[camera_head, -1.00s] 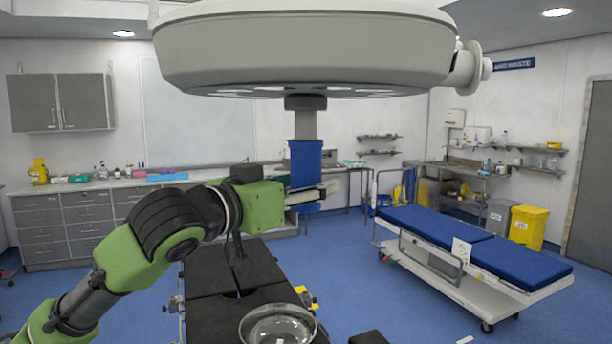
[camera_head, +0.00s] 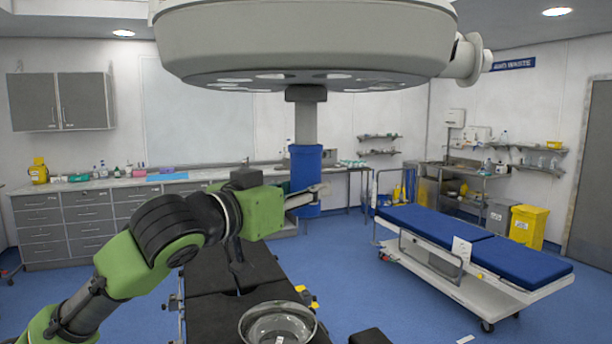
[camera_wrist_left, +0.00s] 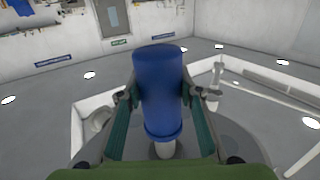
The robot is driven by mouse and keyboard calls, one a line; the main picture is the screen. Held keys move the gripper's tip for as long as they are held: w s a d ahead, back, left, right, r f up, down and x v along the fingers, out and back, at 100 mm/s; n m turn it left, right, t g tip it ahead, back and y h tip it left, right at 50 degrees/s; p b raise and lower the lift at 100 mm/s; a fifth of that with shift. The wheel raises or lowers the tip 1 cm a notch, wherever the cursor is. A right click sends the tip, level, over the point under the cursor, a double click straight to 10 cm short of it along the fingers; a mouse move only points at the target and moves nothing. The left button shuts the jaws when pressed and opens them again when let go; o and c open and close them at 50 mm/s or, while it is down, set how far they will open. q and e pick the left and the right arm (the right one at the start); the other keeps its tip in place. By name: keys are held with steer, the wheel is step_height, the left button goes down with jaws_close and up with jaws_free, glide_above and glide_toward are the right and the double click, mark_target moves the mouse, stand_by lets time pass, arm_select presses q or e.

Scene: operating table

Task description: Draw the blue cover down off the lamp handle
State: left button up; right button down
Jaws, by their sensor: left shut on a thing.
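The blue cover (camera_head: 306,172) is a sleeve on the lower part of the grey lamp handle (camera_head: 306,122), which hangs under the large surgical lamp (camera_head: 305,45). A length of bare handle shows between the cover's top rim and the lamp. My left gripper (camera_head: 308,195) is shut on the cover, around its lower part. In the left wrist view the blue cover (camera_wrist_left: 160,85) stands between the two fingers of my left gripper (camera_wrist_left: 160,97), and a short pale piece of the handle (camera_wrist_left: 165,150) shows past its rim. My right gripper is not in view.
A black operating table (camera_head: 215,310) is below, with a metal bowl (camera_head: 278,335) at its front. A blue-padded trolley (camera_head: 470,240) stands at the right. Open air surrounds the cover below the lamp.

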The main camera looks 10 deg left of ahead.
arm_select(q)
steer(key=shift+f+b, duration=0.85)
steer(key=shift+f, duration=0.6)
step_height(320, 180, down, 10)
steer(key=b, duration=0.6)
steer(key=shift+b, duration=0.3)
